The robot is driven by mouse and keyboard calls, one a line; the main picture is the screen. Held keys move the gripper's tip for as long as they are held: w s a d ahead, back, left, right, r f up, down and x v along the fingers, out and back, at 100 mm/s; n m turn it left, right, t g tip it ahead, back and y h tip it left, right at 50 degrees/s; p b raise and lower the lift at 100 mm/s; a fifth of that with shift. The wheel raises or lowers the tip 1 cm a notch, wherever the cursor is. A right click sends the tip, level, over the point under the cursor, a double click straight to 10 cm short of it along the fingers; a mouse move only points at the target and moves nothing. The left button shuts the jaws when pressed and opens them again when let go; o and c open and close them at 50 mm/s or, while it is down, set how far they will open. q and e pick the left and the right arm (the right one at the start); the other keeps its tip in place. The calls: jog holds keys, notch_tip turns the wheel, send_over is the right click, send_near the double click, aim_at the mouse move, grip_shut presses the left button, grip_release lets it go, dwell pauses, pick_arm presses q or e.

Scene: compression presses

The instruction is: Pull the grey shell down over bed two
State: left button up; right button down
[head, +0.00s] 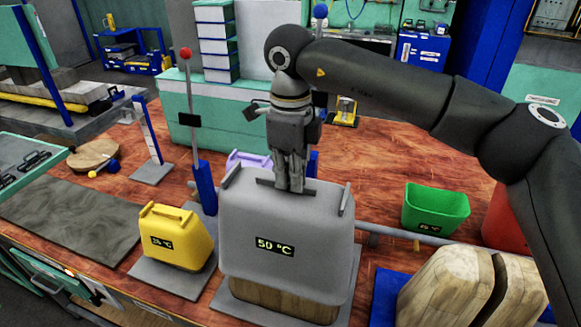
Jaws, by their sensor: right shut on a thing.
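The grey shell (285,230), labelled 50 °C, stands at the front centre over a wooden form (285,302), whose lower part shows below the shell's rim. The form stands on a grey base plate (228,304). My right gripper (290,186) points down at the shell's top and is shut on the bar there, which I take as its handle (268,183). The shell hides the upper part of the form. No bed number is readable. My left gripper is not in view.
A yellow shell (175,238) stands close on the left. A red-knobbed lever (187,90) rises behind, on a blue post. A green bin (435,208) and a split wooden form (470,285) are at the right. Wooden bench top is clear behind the green bin.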

jog(key=shift+f+b, duration=2.4)
jog(key=shift+f, duration=1.5)
jog(key=shift+f+b, duration=0.45)
jog(key=shift+f, duration=0.15)
jog(key=c, duration=1.5)
grip_release()
jog(key=shift+r, duration=0.1)
notch_tip(320, 180, up, 12)
jog(key=shift+f, duration=0.1)
jog(key=shift+s, duration=0.1)
